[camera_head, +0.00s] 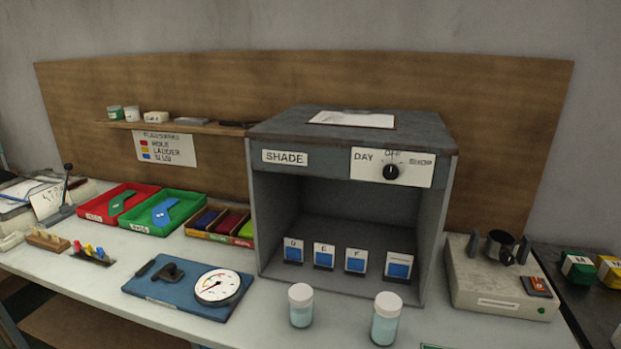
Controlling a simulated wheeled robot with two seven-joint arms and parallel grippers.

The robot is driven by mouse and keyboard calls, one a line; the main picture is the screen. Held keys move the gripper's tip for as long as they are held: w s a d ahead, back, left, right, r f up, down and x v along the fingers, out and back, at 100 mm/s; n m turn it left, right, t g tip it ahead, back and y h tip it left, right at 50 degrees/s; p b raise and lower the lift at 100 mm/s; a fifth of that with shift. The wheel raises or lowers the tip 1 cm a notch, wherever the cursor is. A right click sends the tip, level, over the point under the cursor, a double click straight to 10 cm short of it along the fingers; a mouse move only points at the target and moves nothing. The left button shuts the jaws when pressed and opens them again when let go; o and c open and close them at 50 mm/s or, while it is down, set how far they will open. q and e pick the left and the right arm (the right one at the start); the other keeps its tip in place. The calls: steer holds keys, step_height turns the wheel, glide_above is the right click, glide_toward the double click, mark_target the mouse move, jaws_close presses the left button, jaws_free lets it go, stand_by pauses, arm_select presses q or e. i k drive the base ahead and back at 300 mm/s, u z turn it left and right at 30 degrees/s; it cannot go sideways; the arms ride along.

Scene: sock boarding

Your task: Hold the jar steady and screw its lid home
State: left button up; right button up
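Two clear jars with pale blue contents stand upright near the front edge of the bench, each topped by a white lid. The left jar (301,315) has its lid (301,293) on top. The right jar (385,329) is nearer to me, with its lid (388,304) on top. I cannot tell how tightly either lid sits, or which jar the task means. Neither of my grippers is in view, and nothing touches the jars.
A grey shade box (274,180) stands behind the jars with several blue-marked cards inside. A blue board (172,306) with a dial gauge (217,287) lies left of them. A beige device (490,290) with a metal cup (501,247) is at right. Red (95,214) and green (189,204) trays sit further left.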

mark_target(300, 317)
steer(key=z, duration=2.15)
steer(key=k, duration=0.9)
steer(key=u, duration=1.55)
steer(key=i, duration=0.5)
